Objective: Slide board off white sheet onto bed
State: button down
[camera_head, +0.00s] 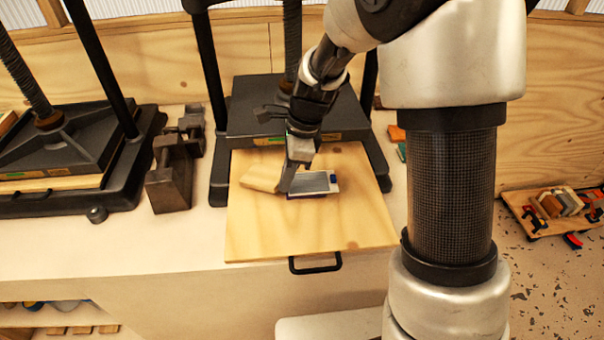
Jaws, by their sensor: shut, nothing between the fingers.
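A large pale wooden panel (310,228), which looks like the press bed, lies flat with a black pull handle (315,266) at its front edge. A small wooden board (262,177) is over its left middle, beside my gripper; whether it rests flat or is tilted I cannot tell. Right of my gripper is a thin grey piece (311,182) with a white edge (336,186), perhaps the white sheet, and a small blue spot. My gripper (287,188) points down between the board and the grey piece, shut and empty. It hides where they meet.
A dark press platen (255,108) with its posts and screw stands behind the bed. A second press (70,150) and a dark metal clamp-like block (170,185) are at left. The front of the panel is clear. A wooden tray of loose pieces (555,208) is at right.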

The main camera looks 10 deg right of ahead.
jog(key=shift+d, duration=0.1)
jog(key=shift+d, duration=0.25)
jog(key=d, duration=0.3)
jog(key=shift+d+r, duration=0.5)
jog(key=shift+r, duration=0.35)
jog(key=v, duration=0.7)
jog(key=w+a+f+n+h+p, duration=0.1)
jog(key=w+a+n+h, duration=0.2)
jog(key=w+a+n, duration=0.65)
jog(key=shift+n, duration=0.85)
jog(key=f, duration=0.3)
jog(key=d+f, duration=0.1)
jog(key=f, duration=0.5)
jog(key=shift+d+f, duration=0.2)
